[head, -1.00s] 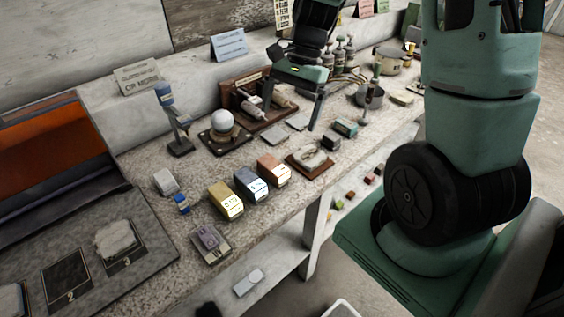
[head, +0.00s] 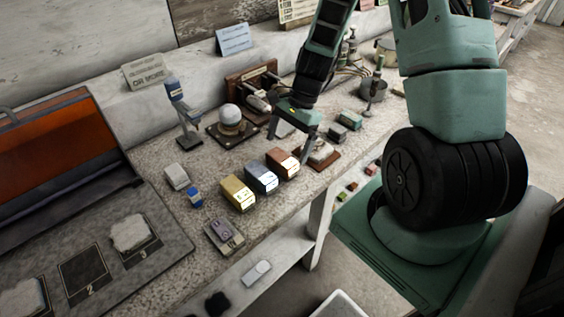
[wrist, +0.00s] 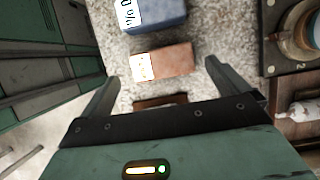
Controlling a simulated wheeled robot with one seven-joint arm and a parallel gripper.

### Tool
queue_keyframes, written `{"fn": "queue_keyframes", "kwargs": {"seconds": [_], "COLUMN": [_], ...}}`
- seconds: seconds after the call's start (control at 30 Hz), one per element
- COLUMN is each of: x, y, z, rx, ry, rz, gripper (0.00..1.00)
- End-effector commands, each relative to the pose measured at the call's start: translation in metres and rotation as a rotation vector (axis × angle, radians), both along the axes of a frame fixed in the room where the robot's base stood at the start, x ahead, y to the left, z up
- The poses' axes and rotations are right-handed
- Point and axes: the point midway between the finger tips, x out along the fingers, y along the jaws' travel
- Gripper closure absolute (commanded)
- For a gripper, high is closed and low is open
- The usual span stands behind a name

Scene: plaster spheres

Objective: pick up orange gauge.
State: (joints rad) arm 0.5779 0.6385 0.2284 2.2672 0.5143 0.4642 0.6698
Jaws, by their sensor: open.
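The orange gauge (head: 281,162) is a small block with a pale labelled face, at the right end of a row of three gauges on the speckled bench. In the wrist view the orange gauge (wrist: 163,63) lies just beyond the fingertips, roughly between their lines. My gripper (head: 288,149) is open and empty, above the bench at the orange gauge. In the wrist view my gripper (wrist: 162,72) shows two spread fingers.
A blue gauge (head: 259,177) stands close beside the orange one, then a yellow gauge (head: 237,194). A brown-based pale block (head: 320,154) lies just right of my gripper. A white sphere on a stand (head: 230,115) is behind.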

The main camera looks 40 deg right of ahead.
Motion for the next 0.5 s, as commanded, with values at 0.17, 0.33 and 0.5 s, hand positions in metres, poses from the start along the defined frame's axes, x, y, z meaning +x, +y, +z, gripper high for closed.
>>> {"fn": "queue_keyframes", "kwargs": {"seconds": [0.17, 0.33, 0.5], "x": [0.0, 0.001, 0.002], "y": [0.006, 0.013, 0.018], "z": [-0.013, -0.034, -0.048], "rx": [0.004, 0.004, 0.002], "ry": [0.003, 0.003, 0.002], "rz": [0.001, 0.002, 0.002], "gripper": [0.0, 0.0, 0.0]}}
